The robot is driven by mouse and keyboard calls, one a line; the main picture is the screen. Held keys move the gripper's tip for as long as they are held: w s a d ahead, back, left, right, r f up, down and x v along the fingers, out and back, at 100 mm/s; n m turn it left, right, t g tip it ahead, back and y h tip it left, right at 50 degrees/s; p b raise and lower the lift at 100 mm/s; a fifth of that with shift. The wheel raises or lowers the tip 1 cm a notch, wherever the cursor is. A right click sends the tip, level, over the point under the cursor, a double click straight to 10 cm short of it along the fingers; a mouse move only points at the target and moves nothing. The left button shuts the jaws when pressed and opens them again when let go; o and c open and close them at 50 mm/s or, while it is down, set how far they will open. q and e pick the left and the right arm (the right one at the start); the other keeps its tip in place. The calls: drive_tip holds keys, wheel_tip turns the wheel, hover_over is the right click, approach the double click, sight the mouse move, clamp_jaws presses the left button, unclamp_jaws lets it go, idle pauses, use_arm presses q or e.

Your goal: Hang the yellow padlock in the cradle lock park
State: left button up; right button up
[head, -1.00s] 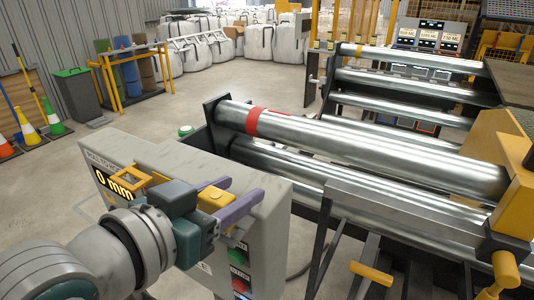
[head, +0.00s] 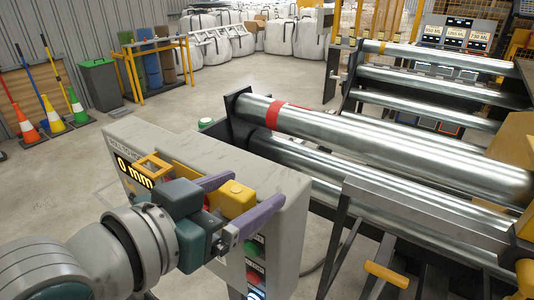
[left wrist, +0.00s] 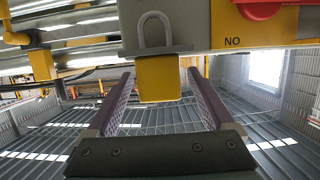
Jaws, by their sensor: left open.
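The yellow padlock (head: 237,198) is at the top of the grey control box, between the two purple fingers of my left gripper (head: 257,189). In the left wrist view the padlock's yellow body (left wrist: 158,80) lies between the open fingertips (left wrist: 159,74), with a gap at each side. Its grey shackle shows beyond a dark ledge, in front of a grey surface. Whether the shackle is through anything is unclear. I cannot make out the cradle lock park for certain. My right gripper is not in view.
The grey control box (head: 285,225) has a "0 mm" display and buttons. Beside it stands the machine with long steel rollers (head: 400,150), one with a red band. A yellow plate marked "NO" with a red part (left wrist: 258,9) is close by the padlock. Open floor lies at left.

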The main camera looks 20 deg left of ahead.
sight(230, 204)
use_arm(q)
drive_tip(key=v, duration=0.8)
drive_tip(key=shift+f, duration=0.15)
drive_tip(key=s+a+f+n+g+y, duration=0.1)
drive_tip(key=s+a+f+g+y, duration=0.15)
drive_tip(key=s+g, duration=0.35)
drive_tip(key=s+a+f+n+g+y, duration=0.1)
drive_tip(key=s+a+f+g+y, duration=0.2)
drive_tip(key=s, duration=0.5)
wheel_tip(230, 204, up, 34)
drive_tip(key=g+p, duration=0.1)
drive_tip(key=p, duration=3.3)
drive_tip(key=shift+d+h, duration=0.35)
drive_tip(key=shift+d, duration=0.1)
drive_tip(key=shift+s+f, duration=0.1)
